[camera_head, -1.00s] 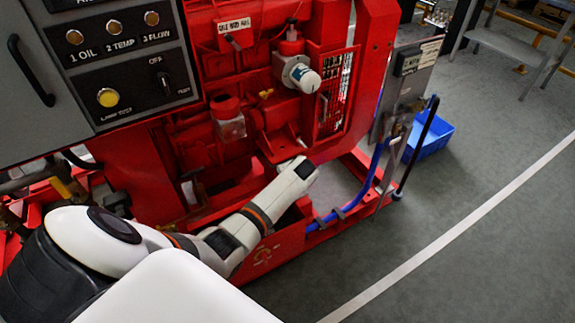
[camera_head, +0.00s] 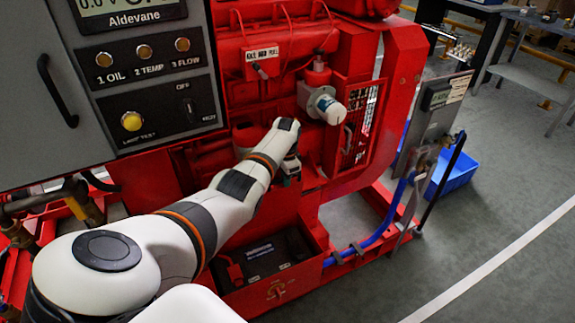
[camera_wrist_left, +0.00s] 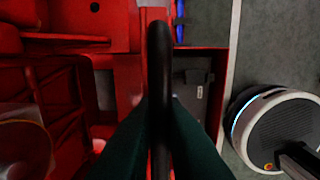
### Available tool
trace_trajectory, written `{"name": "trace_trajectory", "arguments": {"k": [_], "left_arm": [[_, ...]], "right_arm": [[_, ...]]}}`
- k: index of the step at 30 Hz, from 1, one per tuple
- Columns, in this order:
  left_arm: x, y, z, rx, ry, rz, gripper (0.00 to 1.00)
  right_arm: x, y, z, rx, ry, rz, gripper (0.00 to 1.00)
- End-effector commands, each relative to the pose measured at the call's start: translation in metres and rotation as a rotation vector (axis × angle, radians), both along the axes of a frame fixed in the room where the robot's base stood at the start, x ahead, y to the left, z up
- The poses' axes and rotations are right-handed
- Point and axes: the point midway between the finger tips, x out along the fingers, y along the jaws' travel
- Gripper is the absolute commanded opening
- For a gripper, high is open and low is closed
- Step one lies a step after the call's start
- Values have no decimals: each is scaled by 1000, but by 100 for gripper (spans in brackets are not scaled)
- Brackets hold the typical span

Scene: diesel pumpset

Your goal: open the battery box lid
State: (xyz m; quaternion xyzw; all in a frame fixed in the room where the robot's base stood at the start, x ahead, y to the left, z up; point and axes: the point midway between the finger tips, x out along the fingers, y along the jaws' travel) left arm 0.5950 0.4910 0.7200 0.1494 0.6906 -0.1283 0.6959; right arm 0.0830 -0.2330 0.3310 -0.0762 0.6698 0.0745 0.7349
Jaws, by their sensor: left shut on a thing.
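The red battery box (camera_head: 283,291) is low on the pumpset frame, at the lower middle of the head view. Its red lid (camera_head: 272,216) looks raised, standing up behind the opening. A dark battery (camera_head: 262,252) shows inside, and part of it also shows in the wrist view (camera_wrist_left: 190,88). My left gripper (camera_head: 291,171) is above the box, partly hidden by its own wrist. In the wrist view its dark fingers (camera_wrist_left: 160,105) are closed around a black bar handle (camera_wrist_left: 159,45), with the red lid beside it. My right gripper is not in view.
A grey control panel (camera_head: 150,90) stands at the left, near my arm. A filter with a white cap (camera_head: 330,110) and a red mesh guard (camera_head: 362,120) are right of the gripper. A blue hose (camera_head: 370,240) runs along the frame.

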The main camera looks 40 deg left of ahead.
Motion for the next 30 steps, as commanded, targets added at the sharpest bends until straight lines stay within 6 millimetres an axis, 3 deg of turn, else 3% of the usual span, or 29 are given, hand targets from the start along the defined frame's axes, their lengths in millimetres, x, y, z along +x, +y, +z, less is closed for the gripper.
{"name": "trace_trajectory", "arguments": {"k": [14,15,18,26,30], "left_arm": [[0,2,0,4,3,0,0],[0,2,0,4,3,0,12],[0,2,0,3,3,0,28],[0,2,1,3,2,0,28],[0,2,12,4,1,0,28]], "right_arm": [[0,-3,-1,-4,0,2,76],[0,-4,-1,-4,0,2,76],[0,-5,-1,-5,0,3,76],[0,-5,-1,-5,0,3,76],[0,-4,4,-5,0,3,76]]}}
